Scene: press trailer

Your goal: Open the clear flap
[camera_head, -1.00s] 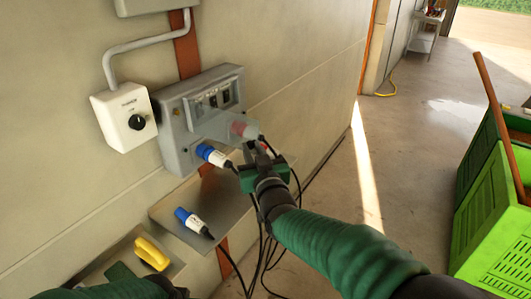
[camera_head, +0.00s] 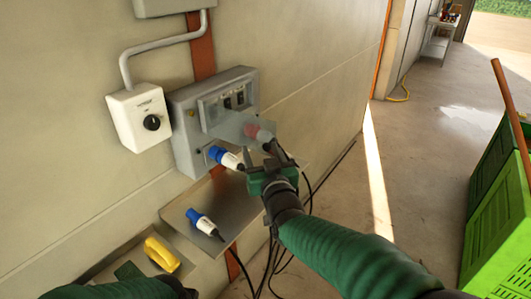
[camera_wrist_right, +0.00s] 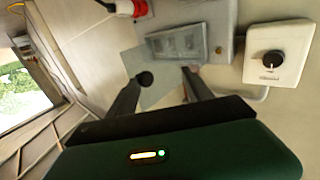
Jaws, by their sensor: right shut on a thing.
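The clear flap (camera_head: 232,127) is a see-through panel on the grey switch box (camera_head: 183,130). It stands out from the box below the switch window and overlaps the view of the red plug (camera_head: 262,131). In the right wrist view the flap (camera_wrist_right: 152,92) shows as a pale sheet between the fingers. My right gripper (camera_head: 260,153) is at the flap's outer side, shut on it; the exact contact is hard to see. In the right wrist view its fingertips (camera_wrist_right: 166,75) are in front of the switch window. My left gripper (camera_head: 130,271) is low at the left, mostly cut off.
A blue plug (camera_head: 224,158) sits in the box just left of my right gripper. A loose blue plug (camera_head: 203,221) lies on a metal shelf (camera_head: 180,210). A yellow item (camera_head: 162,254) lies in a tray. A white knob box (camera_head: 135,128) is left. Cables hang below; a green crate (camera_head: 500,230) stands right.

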